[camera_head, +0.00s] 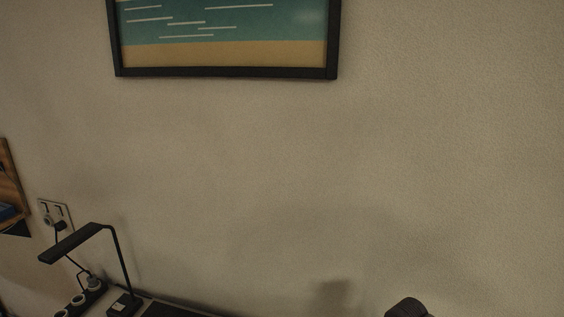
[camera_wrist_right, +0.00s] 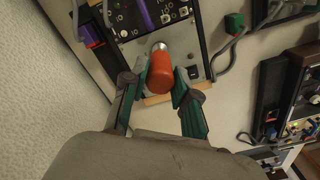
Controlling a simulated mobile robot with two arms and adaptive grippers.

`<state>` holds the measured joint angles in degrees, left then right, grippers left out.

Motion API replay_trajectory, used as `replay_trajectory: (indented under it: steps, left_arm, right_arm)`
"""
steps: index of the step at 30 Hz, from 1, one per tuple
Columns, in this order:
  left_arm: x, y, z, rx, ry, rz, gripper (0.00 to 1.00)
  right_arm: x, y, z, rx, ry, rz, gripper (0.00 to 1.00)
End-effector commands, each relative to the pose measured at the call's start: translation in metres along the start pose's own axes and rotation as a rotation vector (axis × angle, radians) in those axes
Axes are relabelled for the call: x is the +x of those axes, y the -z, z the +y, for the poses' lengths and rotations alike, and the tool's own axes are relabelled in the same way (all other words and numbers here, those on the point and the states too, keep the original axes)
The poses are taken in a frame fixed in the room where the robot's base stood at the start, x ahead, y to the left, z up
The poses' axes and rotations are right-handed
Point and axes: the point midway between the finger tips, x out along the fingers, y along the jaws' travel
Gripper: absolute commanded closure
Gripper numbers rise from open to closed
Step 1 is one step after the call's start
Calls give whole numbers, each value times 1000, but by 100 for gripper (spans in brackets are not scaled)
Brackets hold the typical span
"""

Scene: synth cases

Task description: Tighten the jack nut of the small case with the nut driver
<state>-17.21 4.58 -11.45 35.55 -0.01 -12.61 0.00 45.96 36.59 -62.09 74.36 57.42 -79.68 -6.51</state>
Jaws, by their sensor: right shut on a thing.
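In the right wrist view my right gripper (camera_wrist_right: 155,88) is shut on the orange handle of the nut driver (camera_wrist_right: 160,72). The driver's short metal end (camera_wrist_right: 160,47) points at the panel of a synth case (camera_wrist_right: 196,58) with black modules, knobs and a wooden edge strip. Whether the metal end touches a jack nut there is hidden by the handle. I cannot tell whether this is the small case. My left gripper is in neither view.
In the right wrist view, another dark synth case (camera_wrist_right: 285,95) with knobs and cables stands at the right. A grey cable (camera_wrist_right: 226,50) runs between. The head view shows mostly bare wall, a framed picture (camera_head: 225,72), a black desk lamp (camera_head: 72,243) and a power strip (camera_head: 80,299).

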Motion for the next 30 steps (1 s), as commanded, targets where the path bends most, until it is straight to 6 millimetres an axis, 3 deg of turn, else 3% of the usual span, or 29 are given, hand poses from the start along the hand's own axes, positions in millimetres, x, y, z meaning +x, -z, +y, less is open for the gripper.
replay_trajectory:
  steps: [12,28,29,30]
  left_arm:
    - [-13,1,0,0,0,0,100]
    - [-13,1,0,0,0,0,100]
    - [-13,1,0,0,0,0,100]
    - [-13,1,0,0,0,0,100]
  right_arm:
    - [0,-1,-1,93,1,-3,100]
    - [1,-1,0,107,1,-2,100]
    - [1,-1,0,106,1,-2,70]
    - [1,-1,0,106,1,-2,63]
